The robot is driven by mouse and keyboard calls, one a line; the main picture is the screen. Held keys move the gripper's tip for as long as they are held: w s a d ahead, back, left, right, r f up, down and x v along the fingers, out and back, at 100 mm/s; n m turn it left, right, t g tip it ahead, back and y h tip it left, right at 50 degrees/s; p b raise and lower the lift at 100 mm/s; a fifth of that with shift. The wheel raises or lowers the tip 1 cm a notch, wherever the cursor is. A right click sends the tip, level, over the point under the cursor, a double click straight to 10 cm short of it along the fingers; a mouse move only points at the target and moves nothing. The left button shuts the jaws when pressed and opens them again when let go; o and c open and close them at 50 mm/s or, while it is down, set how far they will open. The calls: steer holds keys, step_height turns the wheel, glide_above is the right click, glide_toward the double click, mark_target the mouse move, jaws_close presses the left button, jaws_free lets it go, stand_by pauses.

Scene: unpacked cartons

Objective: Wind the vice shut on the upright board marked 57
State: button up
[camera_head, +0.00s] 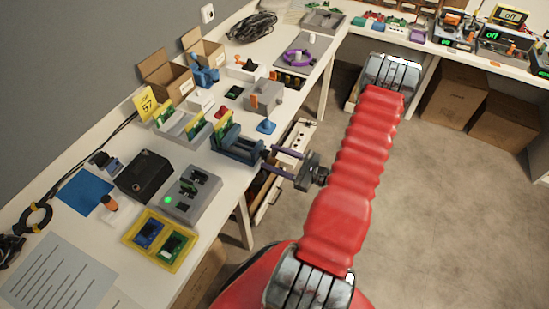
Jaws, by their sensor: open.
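A yellow plate marked 57 (146,105) stands upright at the back left of the bench, by a grey stand (180,128) with upright green-and-yellow boards. The blue-grey vice (236,145) sits near the bench's front edge. An upright green-and-yellow board (223,124) shows at its left end; I cannot tell whether the jaws touch it, and I read no number on it. My gripper (269,156) is open, its two fingers pointing left at the vice's front end. The vice's handle is not clear there, and I cannot tell whether the fingers touch or straddle it.
A grey box with a green light (191,195), a black box (144,176) and a yellow tray (160,240) stand left of the vice. A blue item (266,126) stands close behind my fingers. A drawer unit (283,178) is below the bench edge. Open floor lies right.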

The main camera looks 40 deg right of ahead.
steer(key=shift+c, duration=0.5)
steer(key=c, duration=1)
steer(key=shift+o, duration=0.2)
steer(key=shift+m, duration=0.5)
